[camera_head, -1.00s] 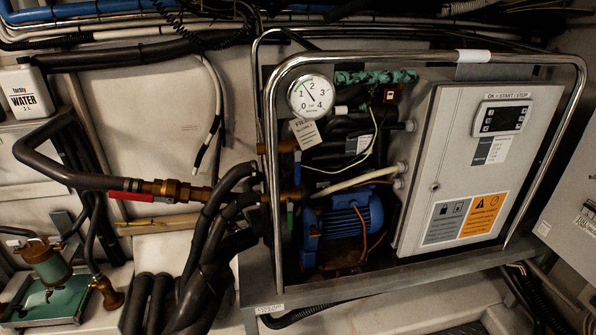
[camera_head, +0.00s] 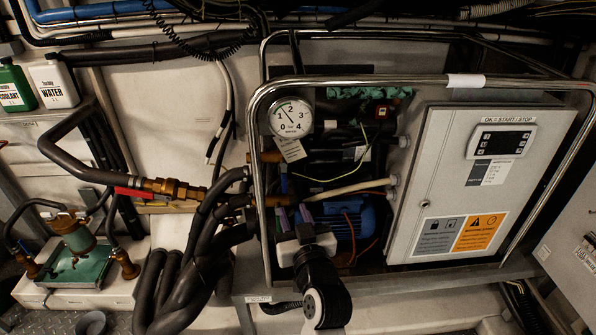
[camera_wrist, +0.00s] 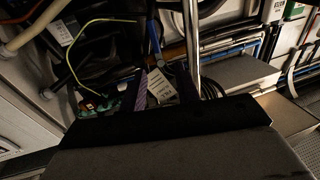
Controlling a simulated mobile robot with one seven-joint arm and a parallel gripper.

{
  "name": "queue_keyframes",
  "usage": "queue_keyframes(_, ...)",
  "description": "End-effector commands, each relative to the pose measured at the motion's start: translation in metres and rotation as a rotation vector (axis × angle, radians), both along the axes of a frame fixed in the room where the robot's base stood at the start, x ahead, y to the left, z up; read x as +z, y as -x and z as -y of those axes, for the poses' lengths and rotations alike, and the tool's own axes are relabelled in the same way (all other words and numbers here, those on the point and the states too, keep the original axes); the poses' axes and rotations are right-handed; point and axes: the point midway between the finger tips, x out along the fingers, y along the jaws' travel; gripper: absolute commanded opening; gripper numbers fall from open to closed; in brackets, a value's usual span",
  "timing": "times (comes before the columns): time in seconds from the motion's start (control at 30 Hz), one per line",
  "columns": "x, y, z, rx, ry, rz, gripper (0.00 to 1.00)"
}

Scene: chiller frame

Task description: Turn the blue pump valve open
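The blue valve handle (camera_head: 283,183) shows as a small upright blue strip at the left of the pump frame, just below the hanging paper tag. In the wrist view a narrow blue lever (camera_wrist: 155,36) lies beyond my fingertips, near brass fittings. My gripper (camera_head: 294,216) is in front of the pump opening, a little below the handle, with its two purple-tipped fingers apart and nothing seen between them. The wrist view also shows the fingers (camera_wrist: 164,92) apart, with the paper tag visible between them. I see no contact with the handle. My gripper covers part of the blue pump motor (camera_head: 352,222).
A chrome tube frame (camera_head: 258,130) surrounds the pump. A pressure gauge (camera_head: 291,117) and paper tag (camera_head: 291,149) hang near the handle. A grey control box (camera_head: 440,150) stands to the right. Black hoses (camera_head: 205,245) and a red-handled valve (camera_head: 133,192) are to the left.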

Motion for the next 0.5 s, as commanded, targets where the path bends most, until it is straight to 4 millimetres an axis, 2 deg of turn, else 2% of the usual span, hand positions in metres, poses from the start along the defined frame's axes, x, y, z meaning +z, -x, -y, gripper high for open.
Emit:
queue_keyframes(0.1,-0.007,-0.001,0.008,-0.009,0.003,-0.029,0.32)
queue_keyframes(0.23,-0.006,-0.016,0.005,-0.008,0.002,-0.028,0.32)
queue_keyframes(0.5,-0.003,-0.072,-0.007,-0.006,0.001,-0.026,0.32)
